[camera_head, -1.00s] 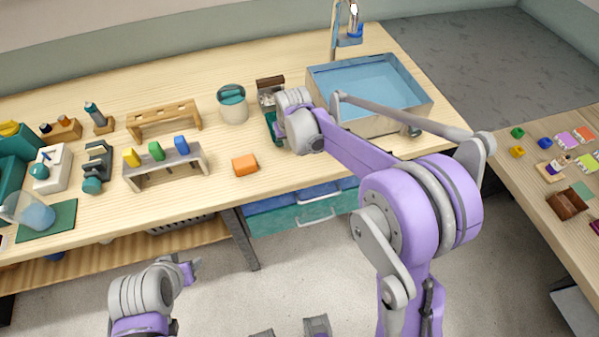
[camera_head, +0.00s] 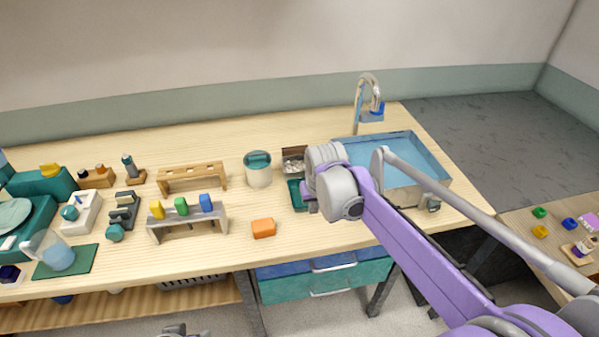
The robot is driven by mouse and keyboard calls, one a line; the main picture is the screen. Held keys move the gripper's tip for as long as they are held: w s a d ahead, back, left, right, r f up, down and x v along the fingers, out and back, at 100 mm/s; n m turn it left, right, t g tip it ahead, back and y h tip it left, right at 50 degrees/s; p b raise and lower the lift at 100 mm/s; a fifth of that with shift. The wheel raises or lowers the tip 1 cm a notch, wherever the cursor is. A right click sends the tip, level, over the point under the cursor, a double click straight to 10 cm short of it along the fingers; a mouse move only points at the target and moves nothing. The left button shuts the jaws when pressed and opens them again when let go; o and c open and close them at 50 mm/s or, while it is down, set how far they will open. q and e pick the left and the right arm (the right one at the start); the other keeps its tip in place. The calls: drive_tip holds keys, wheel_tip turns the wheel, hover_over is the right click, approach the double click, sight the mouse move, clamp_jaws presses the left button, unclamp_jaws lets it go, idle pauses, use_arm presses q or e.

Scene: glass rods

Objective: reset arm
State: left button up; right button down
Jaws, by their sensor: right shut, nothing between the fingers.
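My right arm (camera_head: 420,250) reaches in from the lower right over the wooden workbench (camera_head: 110,150). Its right gripper (camera_head: 309,196) is shut and empty, above the bench beside a small green tray (camera_head: 296,190). The wrist hides part of that tray and the left part of the sink. My left gripper (camera_head: 174,331) shows only as a small grey piece at the bottom edge, in front of the bench and below its top; its jaws cannot be made out.
A blue sink (camera_head: 405,150) with a tap (camera_head: 358,105) stands right of the wrist. A lidded pot (camera_head: 258,172), orange block (camera_head: 263,228), wooden rack (camera_head: 192,176) and grey rack (camera_head: 190,228) with coloured blocks stand left. The bench front between orange block and wrist is clear.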

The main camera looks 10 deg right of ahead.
drive_tip(key=s+d+f+t, duration=0.1)
drive_tip(key=s+d+f, duration=0.1)
drive_tip(key=s, duration=1.1)
drive_tip(key=s+d+f+t, duration=0.1)
drive_tip(key=s+d+f, duration=0.2)
drive_tip(key=s, duration=0.9)
drive_tip(key=shift+s+f, duration=0.2)
drive_tip(key=shift+s, duration=0.15)
drive_tip(key=shift+a, duration=0.1)
